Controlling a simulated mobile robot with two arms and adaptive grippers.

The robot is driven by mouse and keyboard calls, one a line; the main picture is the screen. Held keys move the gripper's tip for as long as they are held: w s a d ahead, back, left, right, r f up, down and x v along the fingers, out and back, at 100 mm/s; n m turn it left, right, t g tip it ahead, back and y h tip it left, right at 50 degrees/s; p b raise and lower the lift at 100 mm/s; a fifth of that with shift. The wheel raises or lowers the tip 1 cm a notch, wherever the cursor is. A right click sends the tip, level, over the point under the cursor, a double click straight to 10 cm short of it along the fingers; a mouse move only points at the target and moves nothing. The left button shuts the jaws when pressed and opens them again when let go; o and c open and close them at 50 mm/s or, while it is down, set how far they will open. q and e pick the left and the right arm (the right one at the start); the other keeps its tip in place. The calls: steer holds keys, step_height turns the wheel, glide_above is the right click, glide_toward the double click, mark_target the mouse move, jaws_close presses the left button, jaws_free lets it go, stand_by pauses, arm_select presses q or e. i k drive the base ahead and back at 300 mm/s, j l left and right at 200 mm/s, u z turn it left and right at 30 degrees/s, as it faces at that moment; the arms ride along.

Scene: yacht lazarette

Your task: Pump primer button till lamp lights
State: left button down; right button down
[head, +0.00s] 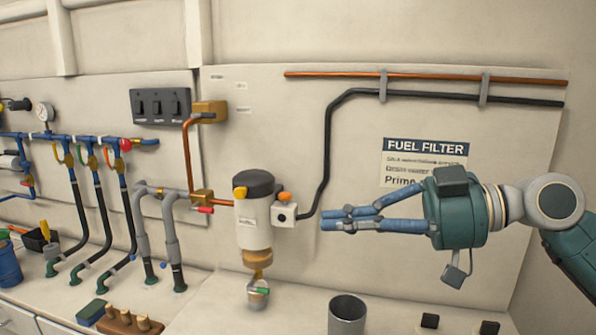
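The fuel filter (253,222) is a white canister with a dark cap on the back panel. A small white box (285,214) with a dark round spot on its front is at the filter's right side. An orange knob (284,197) sits on top of that box; I cannot tell whether it is the primer button or the lamp, and no glow shows. A yellow part (240,193) is on the cap's left. My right gripper (324,219) comes in from the right, its blue fingers together and empty, apart from the box in the picture. My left gripper is out of view.
A black pipe (327,150) runs down to the box, and a copper pipe (188,160) reaches the filter from the left. Valves and hoses (80,205) crowd the left. A FUEL FILTER sign (425,147) is behind my gripper.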

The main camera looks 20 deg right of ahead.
mark_target(284, 196)
steer(key=i+l, duration=0.3)
steer(key=i, duration=0.15)
steer(key=i+l, duration=0.3)
steer(key=i, duration=0.15)
